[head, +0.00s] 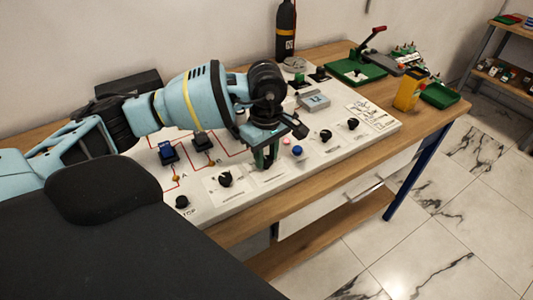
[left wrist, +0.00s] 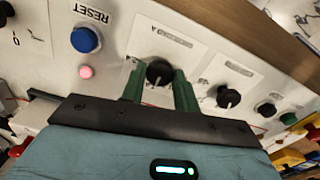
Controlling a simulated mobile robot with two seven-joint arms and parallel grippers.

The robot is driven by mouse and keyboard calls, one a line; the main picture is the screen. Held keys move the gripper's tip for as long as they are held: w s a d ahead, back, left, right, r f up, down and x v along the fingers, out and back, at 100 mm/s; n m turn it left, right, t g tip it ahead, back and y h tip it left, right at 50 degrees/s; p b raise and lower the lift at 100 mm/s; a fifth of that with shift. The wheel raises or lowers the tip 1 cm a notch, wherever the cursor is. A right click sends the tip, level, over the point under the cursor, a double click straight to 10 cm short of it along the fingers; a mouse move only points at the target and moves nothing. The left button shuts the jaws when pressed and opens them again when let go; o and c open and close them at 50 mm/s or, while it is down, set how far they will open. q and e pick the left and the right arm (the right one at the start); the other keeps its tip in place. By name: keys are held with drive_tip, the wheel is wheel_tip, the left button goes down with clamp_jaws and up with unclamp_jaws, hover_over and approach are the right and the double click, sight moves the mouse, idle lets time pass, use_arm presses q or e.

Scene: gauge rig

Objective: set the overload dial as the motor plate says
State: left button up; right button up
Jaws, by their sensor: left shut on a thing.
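My left gripper (head: 266,158) reaches down onto the white sloped panel (head: 210,212). In the left wrist view its green fingers (left wrist: 160,88) are shut on a black dial knob (left wrist: 159,71), one on each side. The knob sits on a white label plate (left wrist: 178,44) whose scale ends in an "A"; the rest is too blurred to read. The knob's pointer setting is not clear. My right gripper is out of view.
Another black knob (head: 225,179) is beside the held one, with two more further right (head: 326,135). A blue RESET button (left wrist: 85,39) and a lit pink lamp (left wrist: 86,72) are close by. A yellow box (head: 409,91) and green tray (head: 440,95) stand at right.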

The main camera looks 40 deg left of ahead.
sight(267, 159)
use_arm(q)
drive_tip(key=o, duration=0.8)
drive_tip(key=shift+o, duration=0.8)
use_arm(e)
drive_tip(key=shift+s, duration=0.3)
use_arm(q)
wheel_tip(267, 159, up, 6)
drive_tip(key=shift+r, duration=0.95)
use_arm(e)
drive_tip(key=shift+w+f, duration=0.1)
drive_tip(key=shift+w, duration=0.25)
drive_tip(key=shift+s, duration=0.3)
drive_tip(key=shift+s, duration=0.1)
